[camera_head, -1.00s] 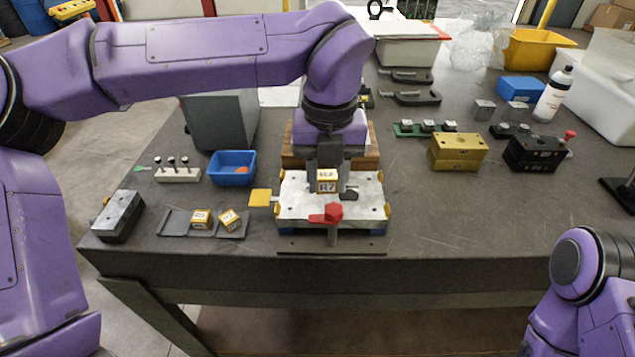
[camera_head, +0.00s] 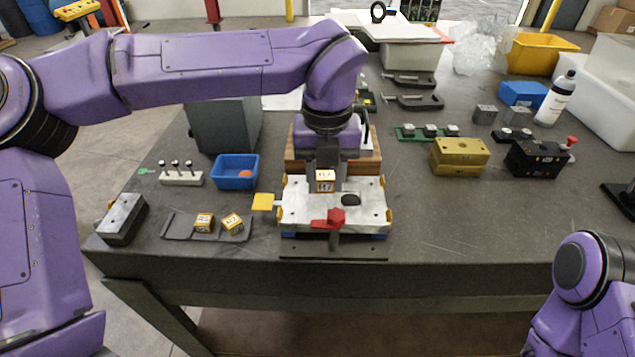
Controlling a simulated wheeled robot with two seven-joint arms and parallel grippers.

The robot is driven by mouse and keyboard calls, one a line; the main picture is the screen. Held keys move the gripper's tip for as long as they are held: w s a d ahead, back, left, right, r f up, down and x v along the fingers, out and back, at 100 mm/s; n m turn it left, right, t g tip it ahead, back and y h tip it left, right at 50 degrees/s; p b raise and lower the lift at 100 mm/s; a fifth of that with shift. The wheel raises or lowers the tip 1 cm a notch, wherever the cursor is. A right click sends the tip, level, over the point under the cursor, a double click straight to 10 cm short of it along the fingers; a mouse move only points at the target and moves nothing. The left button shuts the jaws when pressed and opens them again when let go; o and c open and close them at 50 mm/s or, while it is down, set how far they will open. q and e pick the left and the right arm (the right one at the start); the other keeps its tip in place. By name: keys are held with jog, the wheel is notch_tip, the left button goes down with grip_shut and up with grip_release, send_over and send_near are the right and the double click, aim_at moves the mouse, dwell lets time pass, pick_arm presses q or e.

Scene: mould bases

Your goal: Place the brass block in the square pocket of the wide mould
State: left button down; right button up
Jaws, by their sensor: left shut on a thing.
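The brass block (camera_head: 325,182), with a pale marked face, is held in my left gripper (camera_head: 325,174), which is shut on it and points down. The pale, wide mould (camera_head: 300,213) lies under and around the block in the picture. A dark, rounded opening (camera_head: 351,199) shows in its top, just right of the block. No square pocket can be made out; the block and fingers cover part of the mould's top. I cannot tell whether the block touches the mould. My right gripper is out of view; only part of that arm shows at the lower right.
A red-knobbed clamp (camera_head: 335,217) stands at the mould's front edge. The table right of the mould is clear up to a gold block (camera_head: 459,166).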

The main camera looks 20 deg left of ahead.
pick_arm(q)
jog(key=p, duration=0.2)
send_over(317, 205)
jog(key=f, duration=0.6)
jog(key=shift+w+f, duration=0.2)
jog(key=shift+w, duration=0.2)
notch_tip(317, 205, down, 2)
jog(key=shift+a+f+p, duration=0.1)
jog(key=shift+f+p, duration=0.15)
jog(key=shift+p, duration=0.1)
jog(key=shift+f, duration=0.25)
jog(key=c, duration=0.7)
grip_release()
jog(key=shift+c, duration=0.2)
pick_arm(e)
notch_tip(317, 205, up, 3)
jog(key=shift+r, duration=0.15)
pick_arm(q)
jog(key=shift+b, duration=0.45)
jog(key=r+b, duration=0.2)
jog(key=r, duration=0.3)
jog(key=shift+w, duration=0.2)
notch_tip(317, 205, up, 6)
jog(key=shift+f, duration=0.25)
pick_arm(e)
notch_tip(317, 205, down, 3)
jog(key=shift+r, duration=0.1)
